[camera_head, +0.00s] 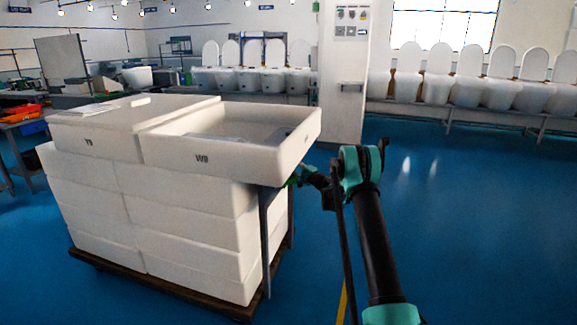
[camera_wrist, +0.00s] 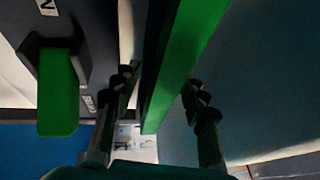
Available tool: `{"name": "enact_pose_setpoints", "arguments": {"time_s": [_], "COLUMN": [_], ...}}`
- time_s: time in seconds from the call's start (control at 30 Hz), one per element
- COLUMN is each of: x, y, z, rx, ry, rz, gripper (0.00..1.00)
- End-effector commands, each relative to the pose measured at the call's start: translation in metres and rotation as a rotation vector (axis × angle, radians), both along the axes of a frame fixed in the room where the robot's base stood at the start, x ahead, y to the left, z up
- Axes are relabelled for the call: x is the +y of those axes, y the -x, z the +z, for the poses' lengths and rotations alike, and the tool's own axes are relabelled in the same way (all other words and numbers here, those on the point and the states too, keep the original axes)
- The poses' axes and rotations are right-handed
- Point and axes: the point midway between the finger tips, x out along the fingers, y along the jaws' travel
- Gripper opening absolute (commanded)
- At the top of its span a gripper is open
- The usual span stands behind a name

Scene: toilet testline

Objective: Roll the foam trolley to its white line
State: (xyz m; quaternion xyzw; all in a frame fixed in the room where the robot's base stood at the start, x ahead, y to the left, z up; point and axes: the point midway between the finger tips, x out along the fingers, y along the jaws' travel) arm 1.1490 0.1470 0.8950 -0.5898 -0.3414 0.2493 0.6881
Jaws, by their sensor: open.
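The foam trolley stands at the left in the head view, a dark low base (camera_head: 190,289) stacked with white foam blocks (camera_head: 190,222). A tray-like block marked W9 (camera_head: 225,150) is on top. A dark upright post (camera_head: 265,225) is at its right end. My gripper (camera_head: 297,181) is at that end, near the post's top, partly hidden. In the wrist view, my gripper (camera_wrist: 160,82) is open, with a long green-edged bar (camera_wrist: 186,62) running between its spread fingers. I cannot tell whether they touch it. I see no white line.
Blue floor (camera_head: 470,230) is open to the right. A white pillar (camera_head: 343,75) stands behind the trolley. Rows of white toilets (camera_head: 438,88) line the back. A table with orange items (camera_head: 22,113) is at the far left. A yellow floor stripe (camera_head: 342,300) shows near my arm.

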Motion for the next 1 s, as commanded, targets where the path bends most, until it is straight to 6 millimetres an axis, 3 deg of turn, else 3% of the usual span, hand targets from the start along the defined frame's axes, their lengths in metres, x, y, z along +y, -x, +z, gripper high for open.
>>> {"name": "enact_pose_setpoints", "arguments": {"time_s": [0.17,0.7,1.0], "x": [-0.009,-0.08,-0.089], "y": [0.006,0.068,0.078], "z": [-0.001,-0.019,-0.021], "rx": [0.001,0.0,0.0], "ry": [0.0,0.0,0.0], "rz": [-0.003,-0.001,0.001], "gripper": [0.43,0.43,0.43]}}
